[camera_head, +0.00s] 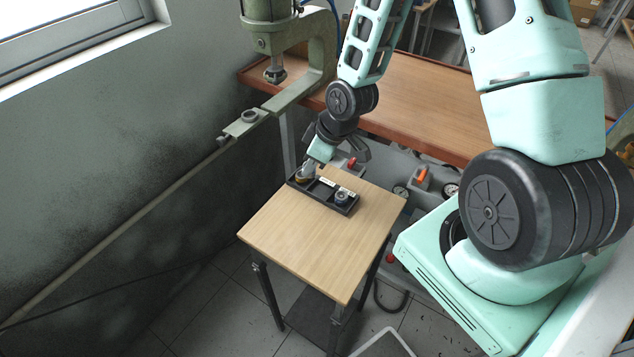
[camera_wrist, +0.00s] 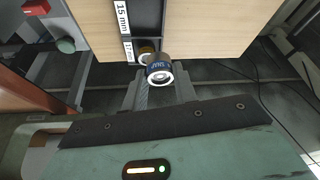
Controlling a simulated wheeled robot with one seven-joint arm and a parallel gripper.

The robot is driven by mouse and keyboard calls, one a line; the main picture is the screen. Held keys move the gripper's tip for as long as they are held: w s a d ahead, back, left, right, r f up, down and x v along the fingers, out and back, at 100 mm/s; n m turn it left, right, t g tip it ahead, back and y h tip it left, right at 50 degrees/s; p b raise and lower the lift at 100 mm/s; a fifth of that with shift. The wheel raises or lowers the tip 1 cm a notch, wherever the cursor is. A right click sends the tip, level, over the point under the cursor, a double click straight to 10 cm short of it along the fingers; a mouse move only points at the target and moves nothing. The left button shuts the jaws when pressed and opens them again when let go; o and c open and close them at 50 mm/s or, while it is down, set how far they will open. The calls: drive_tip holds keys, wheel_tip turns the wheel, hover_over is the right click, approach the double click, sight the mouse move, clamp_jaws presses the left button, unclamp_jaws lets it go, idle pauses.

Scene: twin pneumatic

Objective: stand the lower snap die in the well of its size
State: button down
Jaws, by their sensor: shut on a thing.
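My gripper (camera_head: 309,169) is at the left end of the black tray (camera_head: 351,208), low over it. In the wrist view its two fingers (camera_wrist: 162,84) are shut on a small round die (camera_wrist: 159,73) with a dark blue lettered band and a bright ring-shaped end. A brass-coloured round piece (camera_wrist: 147,49) shows just behind the die at the tray, beside the lower white size label (camera_wrist: 129,49); another label reads "15 mm" (camera_wrist: 122,18). I cannot tell whether the held die touches the tray or the brass piece.
A grey metal round piece (camera_head: 342,196) stands in the tray's right part. The tray lies on a small wooden table (camera_head: 318,244), whose front is clear. A green press (camera_head: 290,60) stands behind at left, and a brown bench (camera_head: 440,105) stands behind the table.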

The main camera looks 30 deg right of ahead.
wheel_tip(320, 180, up, 2)
drive_tip(key=d+n+y+p, duration=0.1)
drive_tip(key=n, duration=0.2)
drive_tip(key=n+g, duration=0.2)
drive_tip(key=n, duration=0.1)
approach(317, 192)
drive_tip(key=shift+y, duration=0.3)
drive_tip(key=x, duration=0.5)
drive_tip(key=shift+f, duration=0.25)
drive_tip(key=shift+f, duration=0.1)
drive_tip(key=c, duration=1.4)
unclamp_jaws()
